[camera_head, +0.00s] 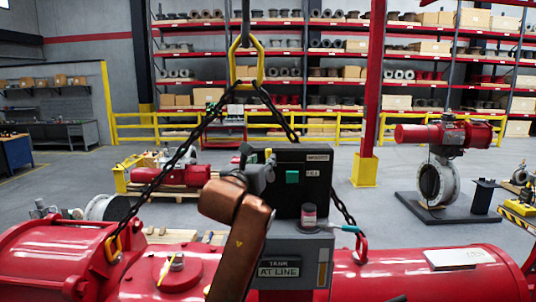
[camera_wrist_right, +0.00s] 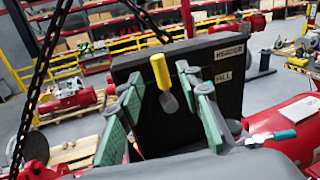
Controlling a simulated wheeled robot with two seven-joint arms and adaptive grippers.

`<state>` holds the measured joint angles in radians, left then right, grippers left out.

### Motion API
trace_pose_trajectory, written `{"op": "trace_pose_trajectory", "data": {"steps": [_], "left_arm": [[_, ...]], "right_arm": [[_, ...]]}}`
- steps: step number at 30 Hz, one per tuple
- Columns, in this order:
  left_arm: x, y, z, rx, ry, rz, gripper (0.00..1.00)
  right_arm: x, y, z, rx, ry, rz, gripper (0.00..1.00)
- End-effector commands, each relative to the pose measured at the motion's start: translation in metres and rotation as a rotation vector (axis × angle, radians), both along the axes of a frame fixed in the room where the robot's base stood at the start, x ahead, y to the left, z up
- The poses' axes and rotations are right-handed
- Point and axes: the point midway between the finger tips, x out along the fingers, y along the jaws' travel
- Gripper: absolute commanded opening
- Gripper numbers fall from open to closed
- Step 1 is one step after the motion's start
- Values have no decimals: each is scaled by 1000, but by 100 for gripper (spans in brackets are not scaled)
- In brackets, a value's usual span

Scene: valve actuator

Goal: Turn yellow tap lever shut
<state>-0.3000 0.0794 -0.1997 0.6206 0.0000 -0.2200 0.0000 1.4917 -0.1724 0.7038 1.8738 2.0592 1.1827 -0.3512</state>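The yellow tap lever (camera_wrist_right: 160,71) shows in the right wrist view, standing up in front of a dark panel box (camera_wrist_right: 205,60) marked HEADER and FILL. A grey rounded piece sits at its lower end. My right gripper (camera_wrist_right: 159,84) is open, with its green-padded fingers apart on either side of the lever. I see no clear contact. My left gripper is not in view.
A teal-handled part (camera_head: 348,229) juts out at right. Chains hang from a yellow ring (camera_head: 246,62) on both sides of the box. Large red cylinders (camera_head: 430,274) flank it.

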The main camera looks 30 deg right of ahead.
Motion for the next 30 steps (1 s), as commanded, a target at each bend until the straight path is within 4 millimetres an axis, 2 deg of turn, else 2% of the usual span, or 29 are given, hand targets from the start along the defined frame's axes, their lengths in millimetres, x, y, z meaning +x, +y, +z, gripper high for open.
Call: {"op": "trace_pose_trajectory", "data": {"steps": [15, 27, 30], "left_arm": [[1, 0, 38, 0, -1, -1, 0], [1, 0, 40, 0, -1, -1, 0], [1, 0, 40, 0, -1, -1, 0]], "right_arm": [[47, -47, 3, 9, 3, 8, 33], [53, -54, 0, 8, 1, 8, 33], [53, -54, 0, 8, 1, 8, 27]]}}
